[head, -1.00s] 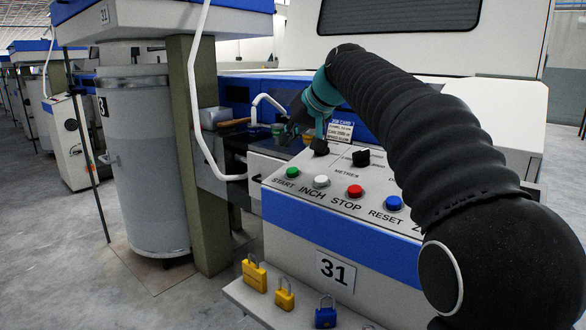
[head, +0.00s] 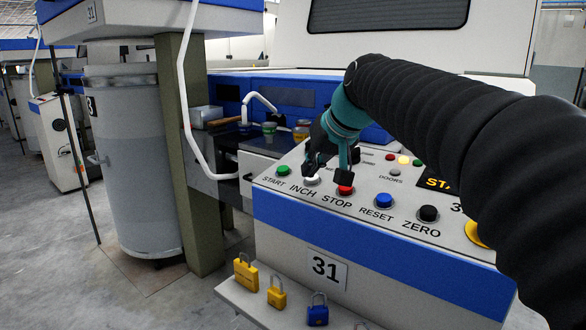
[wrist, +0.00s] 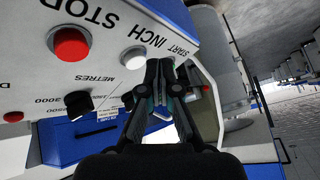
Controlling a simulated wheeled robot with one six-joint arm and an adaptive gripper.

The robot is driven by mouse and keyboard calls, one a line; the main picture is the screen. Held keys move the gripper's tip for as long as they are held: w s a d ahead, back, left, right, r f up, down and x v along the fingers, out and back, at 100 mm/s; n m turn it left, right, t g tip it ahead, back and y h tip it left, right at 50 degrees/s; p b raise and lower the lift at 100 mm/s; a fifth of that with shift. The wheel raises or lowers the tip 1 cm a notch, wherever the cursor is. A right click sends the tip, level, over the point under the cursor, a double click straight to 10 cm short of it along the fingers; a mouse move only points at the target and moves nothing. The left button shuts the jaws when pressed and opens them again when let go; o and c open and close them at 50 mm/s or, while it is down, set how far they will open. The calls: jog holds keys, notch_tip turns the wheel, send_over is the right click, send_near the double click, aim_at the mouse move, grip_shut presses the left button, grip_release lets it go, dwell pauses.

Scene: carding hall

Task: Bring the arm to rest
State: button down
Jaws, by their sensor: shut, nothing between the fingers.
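My gripper (head: 309,172), black with a teal wrist, hangs over the control panel (head: 405,198) of machine 31. Its fingers are shut and empty, pointing down near the white INCH button (head: 312,178) and the red STOP button (head: 345,189). In the wrist view the closed fingertips (wrist: 161,68) appear beside the white button (wrist: 134,58), with the red button (wrist: 70,45) farther left. I cannot tell whether the fingertips touch the panel. The arm reaches in from the right, bent above the panel.
The green START button (head: 283,170), blue RESET button (head: 384,200) and black ZERO button (head: 428,213) line the panel. Padlocks, including a blue one (head: 318,315), sit on the lower ledge. A grey can (head: 130,165) and a green post (head: 184,155) stand left. Open floor lies front left.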

jog(key=s+d+f+h, duration=0.1)
jog(key=s+d+f, duration=0.3)
jog(key=s+f, duration=0.3)
jog(key=s+d+f+m+h, duration=0.1)
jog(key=s+d+f, duration=0.3)
jog(key=s+f, duration=0.4)
jog(key=s+d+f+m+g+h, duration=0.1)
jog(key=s+d+f+h, duration=0.1)
jog(key=s+d+f, duration=0.2)
jog(key=s+f, duration=0.3)
jog(key=s, duration=0.5)
jog(key=shift+s+d+f, duration=0.15)
jog(key=shift+s+d, duration=0.05)
jog(key=shift+s, duration=0.1)
